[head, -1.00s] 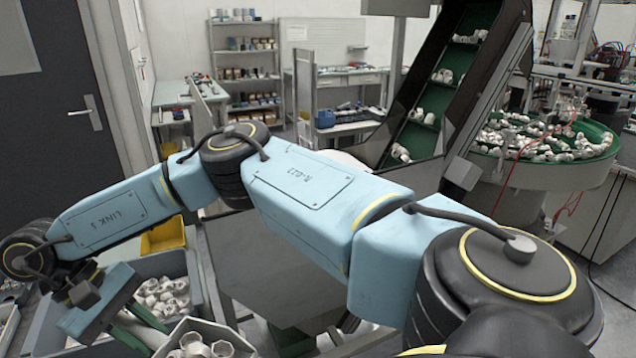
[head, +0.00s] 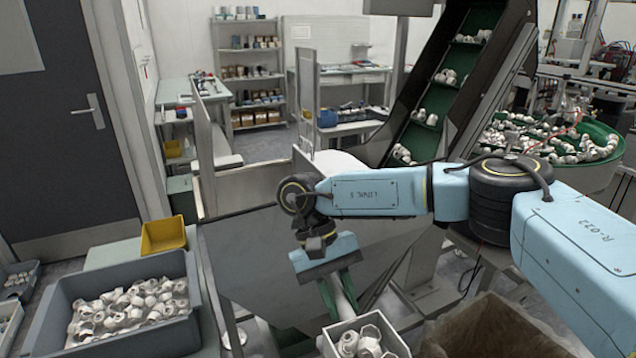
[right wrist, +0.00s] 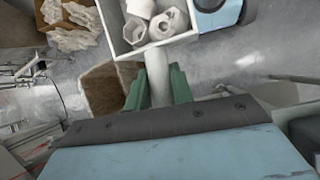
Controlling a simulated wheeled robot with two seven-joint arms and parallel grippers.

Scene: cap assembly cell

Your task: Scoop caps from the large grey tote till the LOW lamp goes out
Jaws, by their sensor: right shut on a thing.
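The large grey tote (head: 52,327) stands at the lower left of the head view, with many white caps (head: 130,305) inside. My right gripper (head: 340,290) has green fingers and is shut on the handle of a white scoop (head: 328,345). The scoop's box holds several caps and shows at the bottom middle of the head view. The right wrist view shows the scoop (right wrist: 118,38) beyond the green fingers (right wrist: 158,90), with caps (right wrist: 160,22) in it. The gripper is well to the right of the tote. My left gripper is out of view. I cannot make out a LOW lamp.
A grey hopper (head: 265,265) lies behind and left of the scoop, below the conveyor (head: 430,100) with green flights carrying caps. A brown-lined bin (head: 480,330) is right of the scoop. A yellow bin (head: 163,235) sits behind the tote. A green bowl (head: 600,165) of caps stands right.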

